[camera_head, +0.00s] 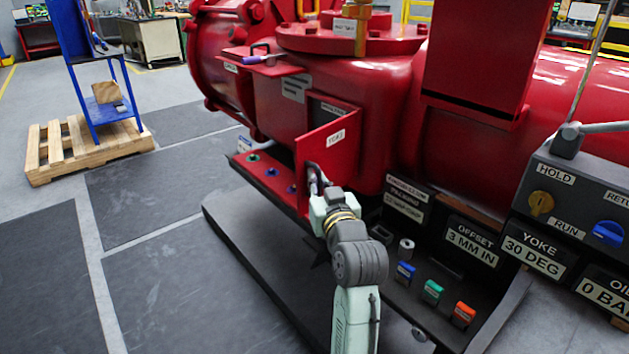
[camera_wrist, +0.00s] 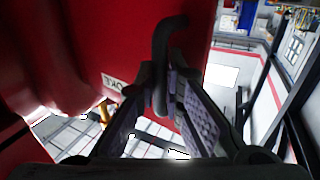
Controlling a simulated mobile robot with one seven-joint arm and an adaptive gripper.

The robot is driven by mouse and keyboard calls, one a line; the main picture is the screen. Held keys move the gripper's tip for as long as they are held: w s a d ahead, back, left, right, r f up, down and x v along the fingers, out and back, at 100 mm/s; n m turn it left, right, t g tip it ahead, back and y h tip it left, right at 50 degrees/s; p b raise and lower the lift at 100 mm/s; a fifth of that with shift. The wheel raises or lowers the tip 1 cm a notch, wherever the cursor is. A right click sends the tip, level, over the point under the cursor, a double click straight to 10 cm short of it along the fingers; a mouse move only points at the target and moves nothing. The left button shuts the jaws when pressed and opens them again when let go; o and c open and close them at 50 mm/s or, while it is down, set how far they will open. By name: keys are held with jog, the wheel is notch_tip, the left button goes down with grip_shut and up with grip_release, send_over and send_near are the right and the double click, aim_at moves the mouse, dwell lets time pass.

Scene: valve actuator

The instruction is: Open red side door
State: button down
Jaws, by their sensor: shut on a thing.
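The red side door (camera_head: 322,158) is a flat panel with a small white label, on the side of the big red actuator body. It stands out at an angle from the body, with a dark opening (camera_head: 325,108) showing above and behind it. In the wrist view the red panel (camera_wrist: 120,40) fills the upper left. Its dark bent handle (camera_wrist: 163,42) runs down between my fingers. My gripper (camera_wrist: 165,92) is shut on the handle. In the head view my gripper (camera_head: 317,188) is at the door's lower front, and my wrist partly hides the handle.
A red ledge with coloured buttons (camera_head: 271,171) lies left of the door. Blue, green and orange blocks (camera_head: 432,292) sit on the dark base to the right. A control panel (camera_head: 580,205) stands at far right. The floor at left is clear up to a pallet (camera_head: 85,148).

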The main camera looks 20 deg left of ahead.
jog(key=shift+d, duration=0.1)
dwell(0.3)
jog(key=c, duration=2)
grip_release()
jog(key=shift+o, duration=0.2)
jog(key=v, duration=0.7)
jog(key=shift+s+d, duration=0.15)
jog(key=shift+s, duration=0.1)
